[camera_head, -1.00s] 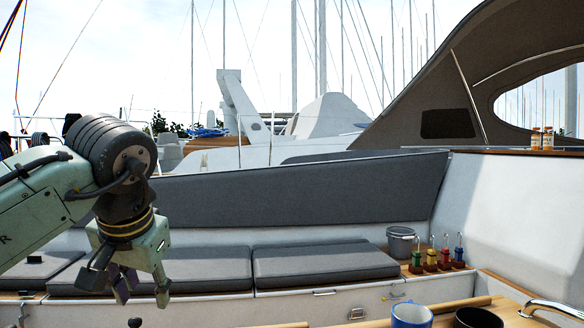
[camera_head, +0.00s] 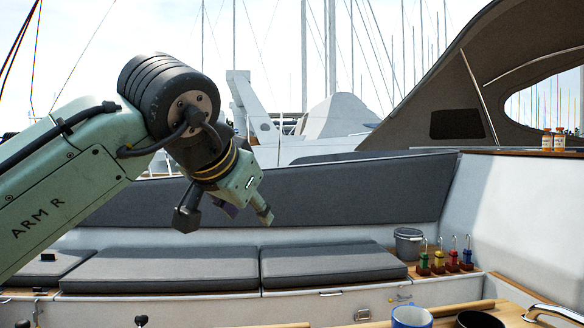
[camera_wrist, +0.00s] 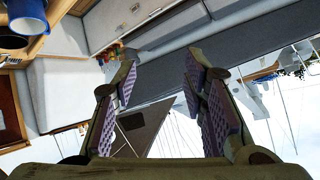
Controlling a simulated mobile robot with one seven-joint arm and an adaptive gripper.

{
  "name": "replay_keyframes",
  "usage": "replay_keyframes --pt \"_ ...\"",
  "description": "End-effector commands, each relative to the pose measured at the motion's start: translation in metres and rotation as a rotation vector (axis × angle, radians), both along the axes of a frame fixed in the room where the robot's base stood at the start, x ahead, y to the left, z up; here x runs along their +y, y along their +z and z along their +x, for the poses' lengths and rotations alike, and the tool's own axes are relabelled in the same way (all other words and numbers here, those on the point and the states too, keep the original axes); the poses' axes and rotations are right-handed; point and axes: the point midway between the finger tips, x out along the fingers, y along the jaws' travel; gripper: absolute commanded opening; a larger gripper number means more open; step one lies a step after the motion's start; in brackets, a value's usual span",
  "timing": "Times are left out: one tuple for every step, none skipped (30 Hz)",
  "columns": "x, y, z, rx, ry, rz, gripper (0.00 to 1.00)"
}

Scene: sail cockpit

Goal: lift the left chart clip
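My gripper (camera_head: 226,213) hangs in the air in front of the grey backrest, tilted down to the right. In the wrist view its two purple-padded fingers (camera_wrist: 159,84) stand wide apart with nothing between them. I cannot surely pick out the left chart clip. Two small dark knob-like tops show at the bottom edge of the head view, a left one (camera_head: 23,323) and a right one (camera_head: 141,320); their lower parts are cut off. A small black object (camera_head: 47,257) lies on the left seat cushion. My gripper is apart from all of these.
A blue mug (camera_head: 411,317) and a dark cup (camera_head: 476,319) stand at the bottom right, beside a wooden rail (camera_head: 462,308). A grey bucket (camera_head: 408,243) and several coloured hooked items (camera_head: 438,262) stand on the right ledge. The seat cushions (camera_head: 318,266) are mostly clear.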

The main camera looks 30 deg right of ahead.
Motion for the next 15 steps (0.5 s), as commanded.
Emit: replay_keyframes --pt "-0.007 0.007 -0.004 -0.018 -0.022 -0.012 0.39" --pt "-0.011 0.011 -0.007 -0.028 -0.035 -0.019 0.39" --pt "-0.015 0.016 -0.010 -0.041 -0.052 -0.030 0.39" --pt "-0.019 0.020 -0.012 -0.051 -0.064 -0.038 0.39" --pt "-0.022 0.024 -0.014 -0.061 -0.075 -0.045 0.39" --pt "-0.026 0.029 -0.018 -0.075 -0.090 -0.056 0.39" --pt "-0.030 0.033 -0.020 -0.084 -0.103 -0.064 0.39" --pt "-0.033 0.036 -0.022 -0.092 -0.112 -0.069 0.39" --pt "-0.036 0.040 -0.025 -0.104 -0.125 -0.077 0.39" --pt "-0.038 0.043 -0.027 -0.112 -0.133 -0.083 0.39" --pt "-0.040 0.046 -0.029 -0.119 -0.142 -0.090 0.39" --pt "-0.043 0.050 -0.031 -0.128 -0.153 -0.096 0.39" --pt "-0.045 0.052 -0.033 -0.134 -0.159 -0.100 0.39" --pt "-0.046 0.054 -0.034 -0.139 -0.165 -0.105 0.39" --pt "-0.048 0.056 -0.036 -0.144 -0.171 -0.108 0.39"
